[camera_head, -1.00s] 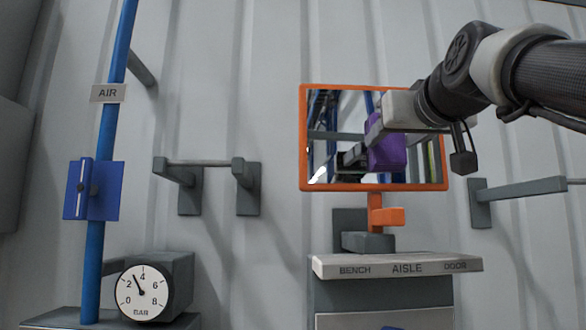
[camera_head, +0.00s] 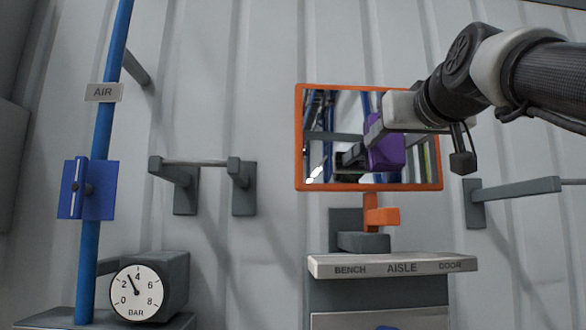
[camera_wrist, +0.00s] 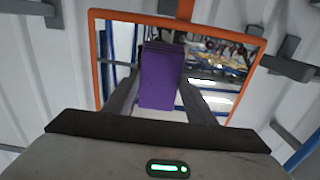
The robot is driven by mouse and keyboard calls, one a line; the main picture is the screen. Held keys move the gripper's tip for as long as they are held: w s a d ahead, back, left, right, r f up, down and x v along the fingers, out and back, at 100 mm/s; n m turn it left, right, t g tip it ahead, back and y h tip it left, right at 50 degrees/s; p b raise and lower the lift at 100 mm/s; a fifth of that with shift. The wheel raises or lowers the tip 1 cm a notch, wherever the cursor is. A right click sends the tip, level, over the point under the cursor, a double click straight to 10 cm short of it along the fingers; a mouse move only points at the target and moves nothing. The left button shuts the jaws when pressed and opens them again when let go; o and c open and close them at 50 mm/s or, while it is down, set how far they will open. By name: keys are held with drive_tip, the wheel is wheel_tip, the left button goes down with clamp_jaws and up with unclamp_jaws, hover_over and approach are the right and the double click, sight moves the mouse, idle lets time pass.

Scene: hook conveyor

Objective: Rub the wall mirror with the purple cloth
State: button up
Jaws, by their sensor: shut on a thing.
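The wall mirror (camera_head: 345,185) has an orange frame and hangs on an orange and grey bracket. It also fills much of the wrist view, where its frame (camera_wrist: 97,60) surrounds the cloth. My gripper (camera_head: 376,138) is in front of the mirror's right half, shut on the purple cloth (camera_head: 388,155). In the wrist view the cloth (camera_wrist: 161,75) is a block-like purple pad between my two grey fingers, in front of the glass. I cannot tell whether the cloth touches the glass. My gripper and the cloth hide part of the mirror.
A grey ledge (camera_head: 392,266) marked BENCH, AISLE, DOOR is below the mirror. Grey brackets with a bar (camera_head: 243,190) are to its left, and a grey arm (camera_head: 520,190) juts out at right. A blue pipe (camera_head: 90,250) and a gauge (camera_head: 136,293) are at far left.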

drive_tip(key=shift+a+b, duration=0.35)
drive_tip(key=shift+a, duration=3.5)
drive_tip(key=shift+s+b, duration=0.75)
drive_tip(key=shift+s, duration=2.2)
drive_tip(key=shift+s, duration=0.1)
drive_tip(key=s, duration=0.2)
drive_tip(key=shift+s, duration=0.4)
